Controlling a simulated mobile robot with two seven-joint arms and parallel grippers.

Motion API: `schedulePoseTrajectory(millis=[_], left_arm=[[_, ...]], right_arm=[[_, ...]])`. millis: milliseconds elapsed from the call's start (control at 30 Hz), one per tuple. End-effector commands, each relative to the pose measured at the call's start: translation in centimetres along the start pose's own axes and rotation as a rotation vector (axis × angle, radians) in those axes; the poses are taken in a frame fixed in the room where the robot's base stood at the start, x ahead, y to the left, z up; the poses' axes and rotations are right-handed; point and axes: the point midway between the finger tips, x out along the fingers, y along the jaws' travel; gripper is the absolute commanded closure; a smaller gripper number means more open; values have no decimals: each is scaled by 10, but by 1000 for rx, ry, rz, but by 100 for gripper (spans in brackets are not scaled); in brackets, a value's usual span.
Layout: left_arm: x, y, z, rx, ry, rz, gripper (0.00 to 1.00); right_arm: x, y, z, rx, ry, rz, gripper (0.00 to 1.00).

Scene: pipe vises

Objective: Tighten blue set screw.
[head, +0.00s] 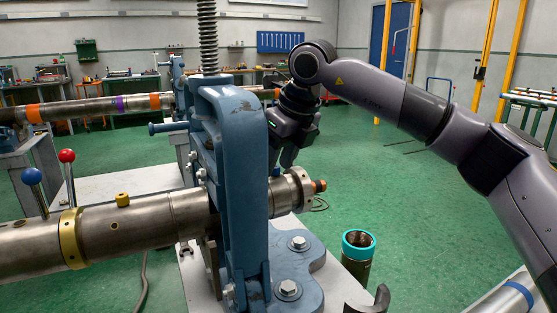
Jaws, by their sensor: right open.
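A small blue piece (276,171), which looks like the blue set screw, shows on top of the steel collar (291,192) at the right end of the pipe, just beyond the vise. My right gripper (282,163) points down over this collar, with its fingers close to the blue piece. It is open; the vise frame partly hides the fingers, and I cannot tell whether they touch the screw. The blue pipe vise (236,170) stands upright around the steel pipe (140,222). My left gripper is not in view.
Blue-knobbed (32,176) and red-knobbed (67,156) levers rise near a brass ring (72,238); a yellow plug (122,199) sits on the pipe. A teal-rimmed cylinder (358,254) stands right of the vise base. Another banded pipe (92,106) lies behind. Green floor is open behind.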

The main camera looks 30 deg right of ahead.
Motion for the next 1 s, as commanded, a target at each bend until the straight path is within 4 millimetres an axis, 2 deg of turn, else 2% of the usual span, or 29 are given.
schedulePoseTrajectory(millis=[133,267,300,467,800,1000], left_arm=[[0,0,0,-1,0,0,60],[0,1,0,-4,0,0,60],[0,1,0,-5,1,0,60],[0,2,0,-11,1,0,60],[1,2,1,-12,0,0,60],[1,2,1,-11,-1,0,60]], right_arm=[[0,0,0,0,0,0,54],[0,0,0,0,1,0,96],[0,0,0,0,1,0,100],[0,0,0,8,1,-3,100],[0,2,0,179,3,-74,100],[0,2,0,205,1,-85,100]])
